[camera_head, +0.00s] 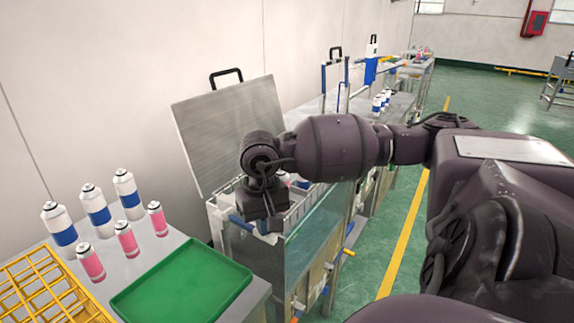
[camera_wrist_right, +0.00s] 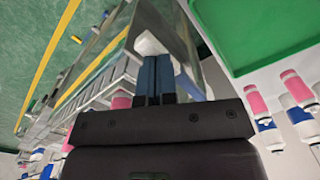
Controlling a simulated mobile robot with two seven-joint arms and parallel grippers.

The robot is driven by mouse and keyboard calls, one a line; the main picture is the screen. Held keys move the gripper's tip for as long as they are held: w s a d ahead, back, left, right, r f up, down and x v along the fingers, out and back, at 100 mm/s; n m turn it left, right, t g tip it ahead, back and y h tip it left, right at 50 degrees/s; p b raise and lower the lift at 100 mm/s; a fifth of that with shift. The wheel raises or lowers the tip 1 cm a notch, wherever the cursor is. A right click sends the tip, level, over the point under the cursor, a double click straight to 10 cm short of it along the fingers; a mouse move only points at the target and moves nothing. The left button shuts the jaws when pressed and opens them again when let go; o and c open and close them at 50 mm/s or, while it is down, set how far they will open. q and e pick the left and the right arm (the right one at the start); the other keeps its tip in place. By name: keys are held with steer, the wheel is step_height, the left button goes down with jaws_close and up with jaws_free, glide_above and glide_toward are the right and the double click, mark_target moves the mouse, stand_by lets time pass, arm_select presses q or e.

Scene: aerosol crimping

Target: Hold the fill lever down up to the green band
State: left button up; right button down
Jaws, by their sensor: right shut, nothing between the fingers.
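My right arm reaches across the head view, and its gripper (camera_head: 264,221) points down at the near left corner of an open-topped station (camera_head: 316,240). The right wrist view shows its two dark blue fingers (camera_wrist_right: 154,78) closed together with nothing between them. In the wrist view a white block (camera_wrist_right: 150,43) lies just beyond the fingertips. I cannot make out a green band. My left gripper is not in view.
A green tray (camera_head: 182,282), a yellow rack (camera_head: 45,290) and several blue-white and pink cans (camera_head: 125,238) stand on the left table. A raised metal lid (camera_head: 228,128) stands behind the station.

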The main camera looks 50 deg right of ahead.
stand_by(0.4)
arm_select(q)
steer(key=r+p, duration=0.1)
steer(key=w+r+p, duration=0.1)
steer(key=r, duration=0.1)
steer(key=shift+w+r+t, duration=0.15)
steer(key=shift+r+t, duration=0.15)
arm_select(e)
step_height(320, 180, up, 9)
